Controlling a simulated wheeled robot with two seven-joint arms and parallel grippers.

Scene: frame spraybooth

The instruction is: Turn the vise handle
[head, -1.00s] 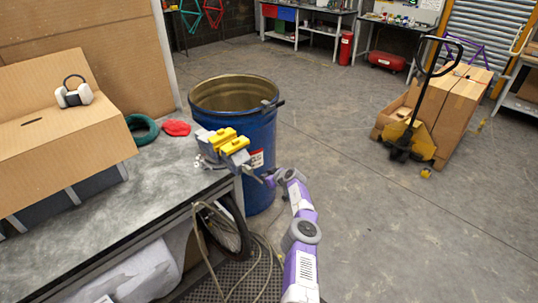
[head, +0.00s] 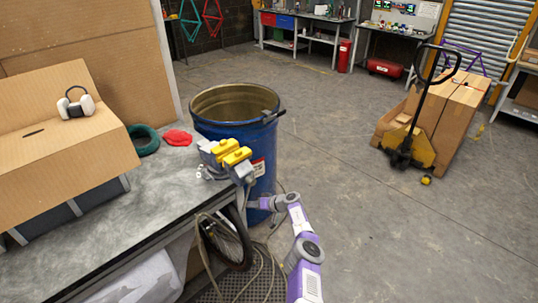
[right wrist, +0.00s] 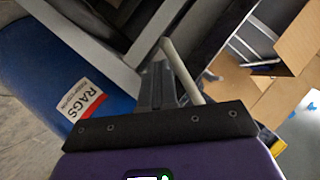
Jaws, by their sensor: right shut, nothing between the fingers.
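My right gripper (head: 251,204) is below and right of the vise, beside the bench corner and in front of the blue drum. In the right wrist view its grey fingers (right wrist: 157,85) are shut and empty. A pale rod (right wrist: 181,68) runs slantwise close by the fingers; I cannot tell whether it is the handle or whether they touch. My left gripper is not in view.
A blue drum (head: 240,130) labelled RAGS stands right behind the vise. Hoses (head: 262,262) and a wheel (head: 228,240) are under the bench corner. A cardboard box with headphones (head: 75,102) stands on the bench. The floor to the right is clear up to a pallet jack (head: 425,150).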

